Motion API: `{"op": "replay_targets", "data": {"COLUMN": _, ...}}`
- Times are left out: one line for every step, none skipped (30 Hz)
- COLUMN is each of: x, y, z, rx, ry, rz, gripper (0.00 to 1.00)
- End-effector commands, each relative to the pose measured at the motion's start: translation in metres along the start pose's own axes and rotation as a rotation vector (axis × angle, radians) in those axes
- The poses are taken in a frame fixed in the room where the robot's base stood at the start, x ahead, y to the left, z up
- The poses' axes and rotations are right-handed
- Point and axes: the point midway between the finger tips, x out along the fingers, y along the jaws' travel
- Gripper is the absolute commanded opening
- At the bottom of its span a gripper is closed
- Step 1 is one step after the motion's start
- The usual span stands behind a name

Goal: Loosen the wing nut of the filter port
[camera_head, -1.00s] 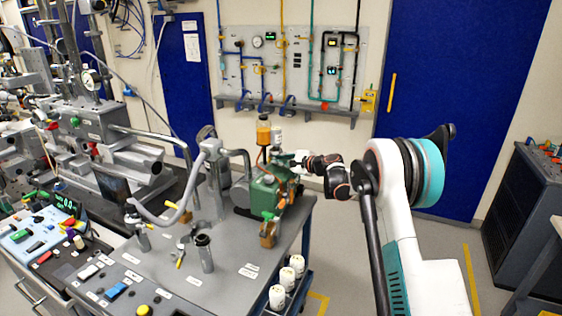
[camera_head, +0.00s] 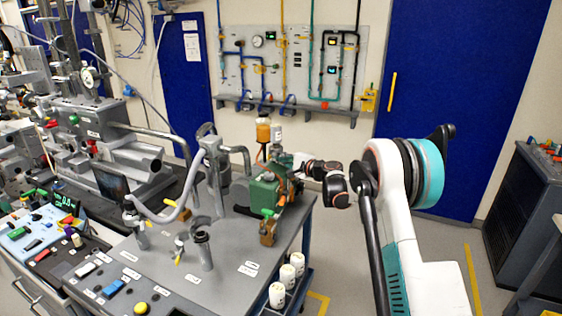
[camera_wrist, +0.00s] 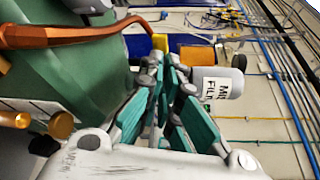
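The green pump (camera_head: 264,192) stands on the grey bench, with an amber bottle (camera_head: 263,130) and a white filter canister (camera_head: 276,136) on top. In the wrist view the canister (camera_wrist: 218,84) carries partly readable lettering. My gripper (camera_head: 298,168) is at the pump's right side, below the canister. In the wrist view my gripper's teal fingers (camera_wrist: 166,68) are close together, beside the green pump body (camera_wrist: 85,80). A small yellow piece (camera_wrist: 160,42) shows just beyond the fingertips. I cannot make out the wing nut, or whether anything is between the fingers.
A copper-coloured pipe (camera_wrist: 75,32) crosses the pump close to my fingers. Brass fittings (camera_wrist: 62,125) sit at the left in the wrist view. A grey hose (camera_head: 160,215) arches over the bench to the left. White canisters (camera_head: 287,272) stand below the bench's right edge.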

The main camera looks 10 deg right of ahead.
Motion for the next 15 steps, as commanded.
{"op": "replay_targets", "data": {"x": 0.0003, "y": 0.0041, "z": -0.0004, "rx": -0.041, "ry": -0.001, "rz": -0.017, "gripper": 0.00}}
{"op": "replay_targets", "data": {"x": 0.0003, "y": 0.0047, "z": -0.0004, "rx": -0.067, "ry": -0.001, "rz": -0.027, "gripper": 0.00}}
{"op": "replay_targets", "data": {"x": 0.0003, "y": 0.0051, "z": -0.0003, "rx": -0.102, "ry": -0.001, "rz": -0.042, "gripper": 0.00}}
{"op": "replay_targets", "data": {"x": 0.0003, "y": 0.0055, "z": -0.0004, "rx": -0.129, "ry": -0.001, "rz": -0.053, "gripper": 0.00}}
{"op": "replay_targets", "data": {"x": 0.0004, "y": 0.0058, "z": -0.0005, "rx": -0.154, "ry": -0.001, "rz": -0.064, "gripper": 0.00}}
{"op": "replay_targets", "data": {"x": 0.0005, "y": 0.0061, "z": -0.0006, "rx": -0.189, "ry": -0.001, "rz": -0.079, "gripper": 0.00}}
{"op": "replay_targets", "data": {"x": 0.0005, "y": 0.0065, "z": -0.0008, "rx": -0.216, "ry": -0.001, "rz": -0.089, "gripper": 0.00}}
{"op": "replay_targets", "data": {"x": 0.0006, "y": 0.0067, "z": -0.0009, "rx": -0.241, "ry": -0.001, "rz": -0.101, "gripper": 0.00}}
{"op": "replay_targets", "data": {"x": 0.0007, "y": 0.0072, "z": -0.0011, "rx": -0.277, "ry": -0.001, "rz": -0.115, "gripper": 0.00}}
{"op": "replay_targets", "data": {"x": 0.0008, "y": 0.0074, "z": -0.0012, "rx": -0.303, "ry": -0.001, "rz": -0.126, "gripper": 0.00}}
{"op": "replay_targets", "data": {"x": 0.0008, "y": 0.0078, "z": -0.0013, "rx": -0.329, "ry": -0.001, "rz": -0.137, "gripper": 0.00}}
{"op": "replay_targets", "data": {"x": 0.0009, "y": 0.0082, "z": -0.0014, "rx": -0.365, "ry": -0.002, "rz": -0.152, "gripper": 0.00}}
{"op": "replay_targets", "data": {"x": 0.0009, "y": 0.0083, "z": -0.0014, "rx": -0.391, "ry": -0.002, "rz": -0.163, "gripper": 0.00}}
{"op": "replay_targets", "data": {"x": 0.0009, "y": 0.0087, "z": -0.0015, "rx": -0.417, "ry": -0.002, "rz": -0.173, "gripper": 0.00}}
{"op": "replay_targets", "data": {"x": 0.0009, "y": 0.0088, "z": -0.0016, "rx": -0.452, "ry": -0.002, "rz": -0.188, "gripper": 0.00}}
